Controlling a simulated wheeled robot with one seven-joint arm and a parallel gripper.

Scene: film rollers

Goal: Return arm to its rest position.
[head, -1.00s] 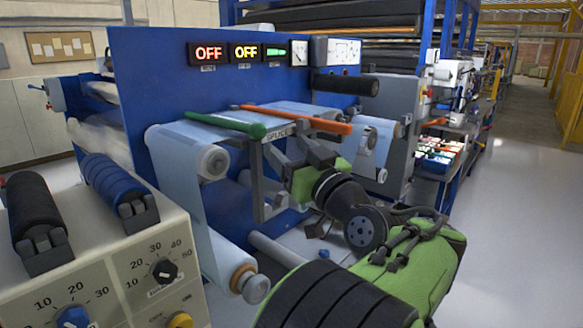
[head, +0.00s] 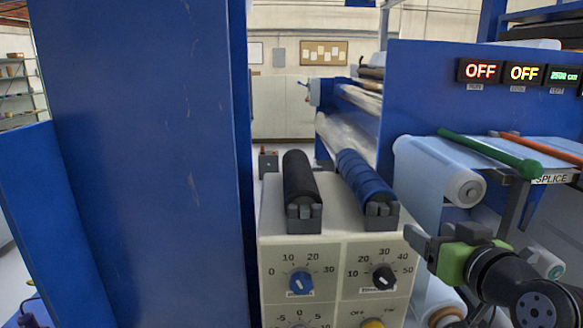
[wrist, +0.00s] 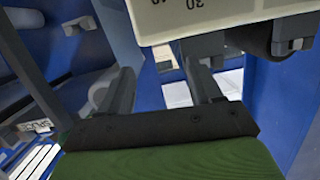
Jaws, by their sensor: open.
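My arm reaches in from the lower right of the head view. My gripper (head: 420,243), with a green body behind its dark fingers, shows beside the right edge of the cream control box (head: 336,226). In the wrist view, the gripper (wrist: 158,82) has its two dark fingers spread apart, with nothing between them.
A black roller (head: 299,178) and a blue roller (head: 363,178) sit on the control box. A film roll (head: 462,186), a green rod (head: 490,155) and an orange rod (head: 545,148) are at the right. A tall blue panel (head: 140,150) blocks the left.

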